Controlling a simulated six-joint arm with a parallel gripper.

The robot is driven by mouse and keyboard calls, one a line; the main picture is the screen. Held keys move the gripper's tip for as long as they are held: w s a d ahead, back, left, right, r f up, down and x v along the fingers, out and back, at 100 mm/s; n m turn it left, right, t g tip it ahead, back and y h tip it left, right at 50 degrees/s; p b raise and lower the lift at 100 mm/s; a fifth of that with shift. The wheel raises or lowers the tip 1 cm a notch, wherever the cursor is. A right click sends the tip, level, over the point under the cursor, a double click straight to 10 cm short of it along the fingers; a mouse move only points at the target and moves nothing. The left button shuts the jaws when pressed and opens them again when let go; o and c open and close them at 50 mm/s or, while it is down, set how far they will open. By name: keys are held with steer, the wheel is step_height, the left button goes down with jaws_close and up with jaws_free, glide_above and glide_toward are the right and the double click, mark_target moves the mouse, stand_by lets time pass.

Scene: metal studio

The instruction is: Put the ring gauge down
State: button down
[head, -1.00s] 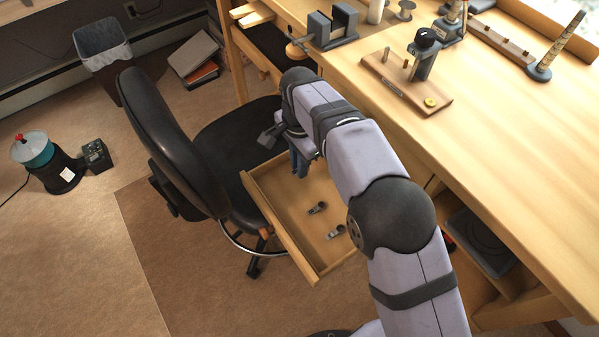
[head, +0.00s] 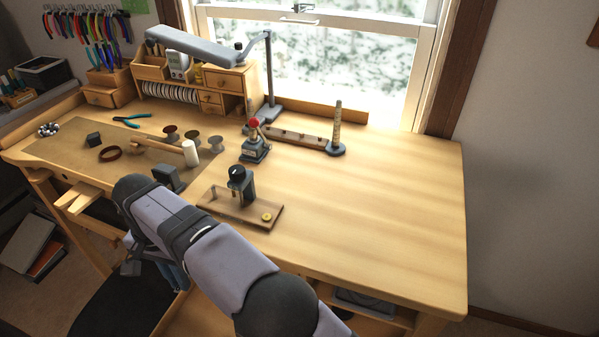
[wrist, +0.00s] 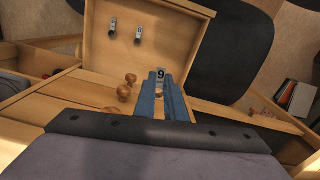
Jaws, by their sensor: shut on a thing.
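My gripper (wrist: 161,85) has its blue fingers shut on the ring gauge (wrist: 160,74), a small grey piece with a "9" on its face, at the fingertips in the wrist view. My gripper (head: 172,274) also shows in the head view, below the bench's front edge, partly hidden by my arm; the gauge cannot be made out there. The open drawer (wrist: 165,50) lies beyond the fingers in the wrist view, with two small grey metal pieces (wrist: 113,28) lying in it, apart from the gauge.
The wooden bench top (head: 390,220) is clear at the right. A wooden board with a black-topped tool (head: 240,186) stands near its front edge. A ring mandrel (head: 337,130), spools (head: 170,132) and a lamp (head: 205,47) stand farther back. A black chair (wrist: 232,60) is beside the drawer.

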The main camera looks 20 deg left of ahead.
steer(key=w+d+r+n+p, duration=0.1)
steer(key=w+d+r+p, duration=0.2)
steer(key=r, duration=0.6)
steer(key=w+d+r+n+p, duration=0.1)
steer(key=w+d+r+p, duration=0.2)
steer(key=w+r+p, duration=0.5)
steer(key=w+d+r+n+p, duration=0.2)
steer(key=w+r+p, duration=0.3)
steer(key=r, duration=0.6)
steer(key=shift+w+d+p, duration=0.15)
steer(key=shift+d+p, duration=0.25)
steer(key=shift+p, duration=0.7)
steer(key=w+d, duration=0.3)
steer(key=w, duration=0.1)
steer(key=m, duration=0.1)
glide_above(305, 193)
step_height(305, 193, down, 7)
steer(key=shift+s+f+p, duration=0.1)
steer(key=shift+f+p, duration=0.95)
steer(key=shift+f, duration=3.85)
steer(key=shift+f, duration=0.15)
steer(key=c, duration=1.8)
jaws_free()
steer(key=shift+a, duration=0.1)
